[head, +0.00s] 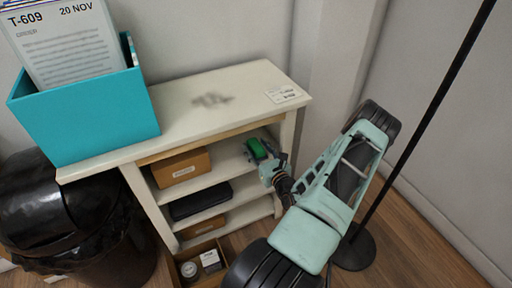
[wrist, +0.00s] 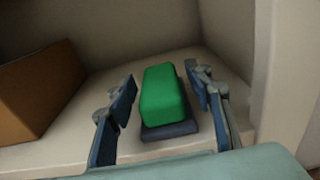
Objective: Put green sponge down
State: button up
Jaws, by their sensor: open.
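The green sponge (wrist: 162,95) is a rounded block on a dark flat base. In the wrist view it rests on a pale shelf (wrist: 190,60) between the two fingers of my gripper (wrist: 165,112). The gripper is open, with a gap on each side of the sponge. In the head view the sponge (head: 256,149) shows at the right part of the top shelf of the white shelf unit (head: 225,89), with my gripper (head: 262,158) around it. The sponge's far side is hidden.
A brown box (head: 181,168) stands left on the same shelf; the wrist view shows it too (wrist: 38,92). The unit's side wall (wrist: 283,70) is close on the right. A dark case (head: 200,200) lies below. A black pole (head: 425,115) stands right of my arm.

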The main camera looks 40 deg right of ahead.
jog(key=p+v, duration=0.2)
jog(key=v, duration=1)
jog(key=shift+p, duration=0.3)
jog(key=shift+r, duration=0.1)
